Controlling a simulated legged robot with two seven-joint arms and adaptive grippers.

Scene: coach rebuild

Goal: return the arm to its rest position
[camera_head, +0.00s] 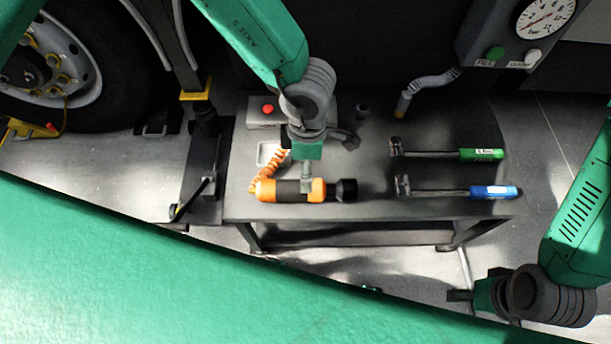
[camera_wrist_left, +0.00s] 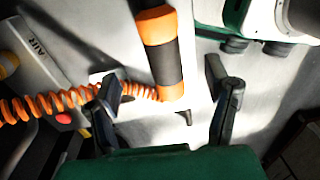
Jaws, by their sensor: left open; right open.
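My left gripper (camera_head: 308,150) is over the workbench (camera_head: 385,210), close to an orange and black power tool (camera_head: 290,190) lying on the bench top. Its two dark fingers stand apart in the left wrist view (camera_wrist_left: 165,88), with the end of the tool (camera_wrist_left: 158,45) showing between and beyond them. Nothing is gripped; whether a finger touches the tool I cannot tell. My right gripper (camera_head: 470,294) is at the lower right, off the bench's front right corner, open and empty. My left arm enters from the top, my right arm from the right edge.
An orange coiled hose (camera_head: 268,162) runs from the tool towards the box with a red button (camera_head: 268,109). A green-handled wrench (camera_head: 480,154) and a blue-handled one (camera_head: 492,192) lie on the bench. A gauge panel (camera_head: 515,52) hangs behind. A wheel (camera_head: 60,65) stands at left.

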